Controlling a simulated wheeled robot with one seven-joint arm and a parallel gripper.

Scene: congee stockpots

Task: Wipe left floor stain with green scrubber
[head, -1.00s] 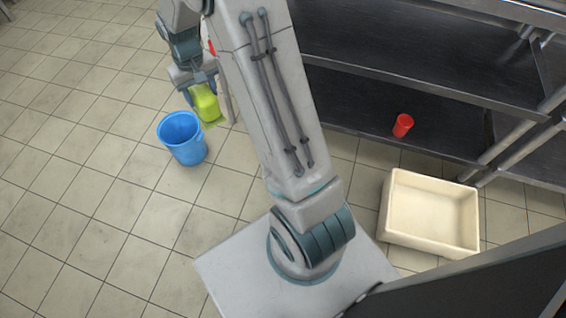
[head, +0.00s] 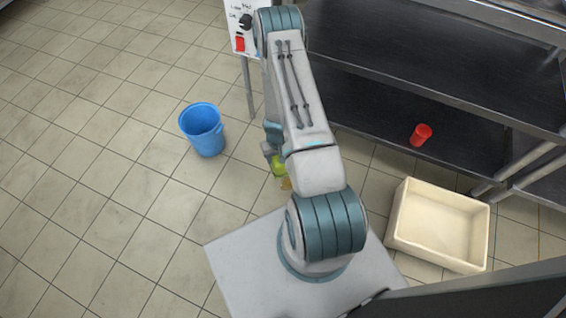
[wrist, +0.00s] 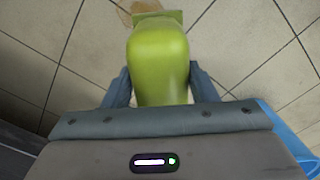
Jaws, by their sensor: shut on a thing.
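The green scrubber (head: 279,165) is held in my gripper, low over the tiled floor beside my base. In the wrist view the scrubber (wrist: 158,62) sits between the two fingers of my gripper (wrist: 159,88), which is shut on it. A brownish floor stain (head: 286,184) shows just below the scrubber in the head view, partly hidden by my arm. The stain (wrist: 133,7) also shows at the top edge of the wrist view, by the scrubber's far end. I cannot tell whether the scrubber touches the floor.
A blue bucket (head: 203,130) stands on the floor left of my arm. A cream tub (head: 440,225) lies on the right, and a red cup (head: 421,135) stands on the low dark shelf. A white control panel stands at the top. Floor at the left is clear.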

